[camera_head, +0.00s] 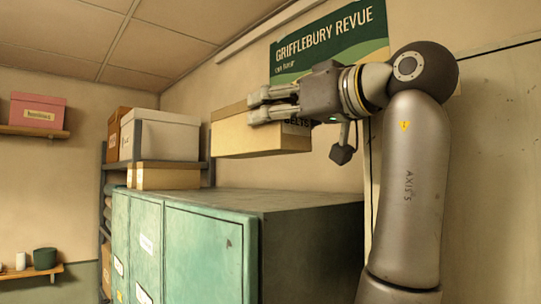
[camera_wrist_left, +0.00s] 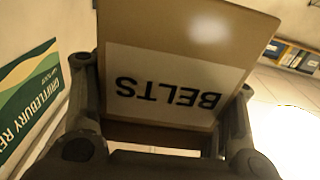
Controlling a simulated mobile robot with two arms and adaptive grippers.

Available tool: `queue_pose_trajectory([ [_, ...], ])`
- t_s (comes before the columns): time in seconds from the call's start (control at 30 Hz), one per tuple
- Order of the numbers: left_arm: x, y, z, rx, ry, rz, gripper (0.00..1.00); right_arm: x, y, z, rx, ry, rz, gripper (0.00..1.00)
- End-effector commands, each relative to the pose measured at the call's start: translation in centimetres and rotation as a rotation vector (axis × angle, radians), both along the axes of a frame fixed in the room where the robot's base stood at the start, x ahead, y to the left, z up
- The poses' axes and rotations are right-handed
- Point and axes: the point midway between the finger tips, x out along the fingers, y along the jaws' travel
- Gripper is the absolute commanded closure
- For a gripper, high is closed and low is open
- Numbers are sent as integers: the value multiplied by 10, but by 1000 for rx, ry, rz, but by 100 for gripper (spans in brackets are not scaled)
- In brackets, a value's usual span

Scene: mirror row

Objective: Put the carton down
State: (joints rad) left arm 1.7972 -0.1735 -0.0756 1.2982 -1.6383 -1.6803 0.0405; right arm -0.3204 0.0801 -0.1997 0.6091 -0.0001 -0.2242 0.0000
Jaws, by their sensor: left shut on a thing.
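The tan carton (camera_head: 232,137) hangs in the air above the green cabinet (camera_head: 187,248), with a gap between its underside and the dark cabinet top (camera_head: 290,197). My left gripper (camera_head: 258,106) is shut on the carton, fingers along its sides. In the left wrist view the carton (camera_wrist_left: 185,30) sits between the two fingers of the gripper (camera_wrist_left: 163,105), and its white label reads BELTS upside down. The carton looks about level in the head view. My right gripper is in neither view.
A shelf rack at the back left holds a white box (camera_head: 165,135), a brown box (camera_head: 113,130) and a lower tan box (camera_head: 168,177). A pink box (camera_head: 38,112) stands on a wall shelf. The visible cabinet top is bare. A green poster (camera_head: 330,40) hangs behind my arm.

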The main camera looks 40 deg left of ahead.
Motion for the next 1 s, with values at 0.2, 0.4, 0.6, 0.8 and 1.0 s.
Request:
queue_pose_trajectory([
  [0.2,14,21,-31,3,2,0,69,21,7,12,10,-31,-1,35],
  [0.4,20,28,-43,2,1,-1,69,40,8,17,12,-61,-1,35],
  [0.6,23,32,-58,3,2,-1,69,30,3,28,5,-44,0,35],
  [0.8,22,32,-75,3,1,-1,69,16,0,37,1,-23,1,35],
  [1.0,22,32,-79,3,1,-1,69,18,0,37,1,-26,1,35],
])
